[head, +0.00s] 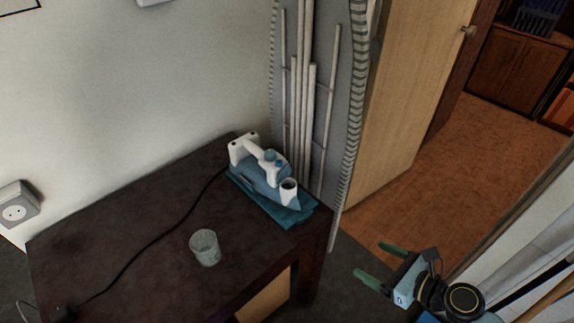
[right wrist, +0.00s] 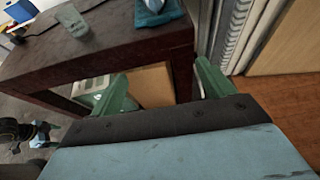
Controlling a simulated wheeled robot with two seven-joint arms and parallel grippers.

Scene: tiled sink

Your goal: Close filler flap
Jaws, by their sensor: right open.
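A blue and white iron (head: 264,172) rests on a teal mat (head: 308,211) at the table's far right corner. A white piece with a dark round top (head: 289,191) stands up at its front; I cannot tell the flap's exact position. My right gripper (head: 374,264) is open and empty, right of and below the iron, apart from it, beyond the table's edge.
A clear glass (head: 205,247) stands on the dark table (head: 130,225), left of and nearer than the iron. A black cord (head: 148,246) crosses the tabletop. A grey folded board with white rods (head: 310,90) stands behind the iron. Floor lies open at right.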

